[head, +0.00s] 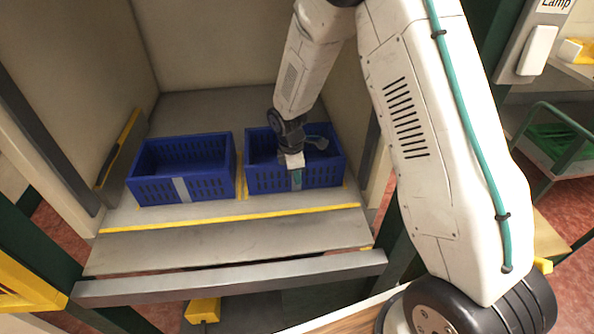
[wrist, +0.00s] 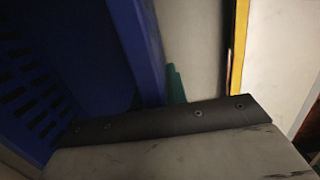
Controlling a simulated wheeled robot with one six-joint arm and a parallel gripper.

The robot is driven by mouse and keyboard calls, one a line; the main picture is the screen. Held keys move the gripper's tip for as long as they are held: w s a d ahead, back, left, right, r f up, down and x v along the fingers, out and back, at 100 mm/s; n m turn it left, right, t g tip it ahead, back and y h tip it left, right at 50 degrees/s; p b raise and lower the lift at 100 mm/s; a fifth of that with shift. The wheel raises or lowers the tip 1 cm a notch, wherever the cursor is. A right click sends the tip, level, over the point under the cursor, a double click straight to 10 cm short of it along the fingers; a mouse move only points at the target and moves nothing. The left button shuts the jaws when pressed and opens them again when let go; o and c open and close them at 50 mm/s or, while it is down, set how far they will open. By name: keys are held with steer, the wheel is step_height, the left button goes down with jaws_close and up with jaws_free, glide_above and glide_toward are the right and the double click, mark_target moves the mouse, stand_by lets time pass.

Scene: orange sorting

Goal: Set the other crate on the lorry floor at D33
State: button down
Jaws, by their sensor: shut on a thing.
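Two blue slatted crates stand side by side in the lorry bay. The left crate (head: 152,190) looks empty and has a pale label on its near wall. My gripper (head: 295,174) is shut on the near wall of the right crate (head: 325,176), with a teal finger outside that wall. In the wrist view the blue wall (wrist: 138,50) runs down to the gripper, with a teal finger (wrist: 176,84) beside it. The right crate looks level and at floor height; I cannot tell whether it touches the lorry floor (head: 190,214). No D33 marking is readable.
A yellow line (head: 230,219) runs along the floor's front, and another strip lies between the crates. Bay walls (head: 215,45) close the back and sides. A metal sill (head: 230,278) is in front. A green trolley (head: 560,135) stands at far right.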

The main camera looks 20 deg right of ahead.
steer(key=c, duration=1.3)
jaws_free()
steer(key=r, duration=0.5)
steer(key=a+r, duration=0.1)
steer(key=r, duration=0.1)
steer(key=shift+w+r, duration=0.1)
steer(key=shift+r, duration=0.25)
steer(key=shift+r, duration=0.15)
steer(key=shift+r, duration=4.4)
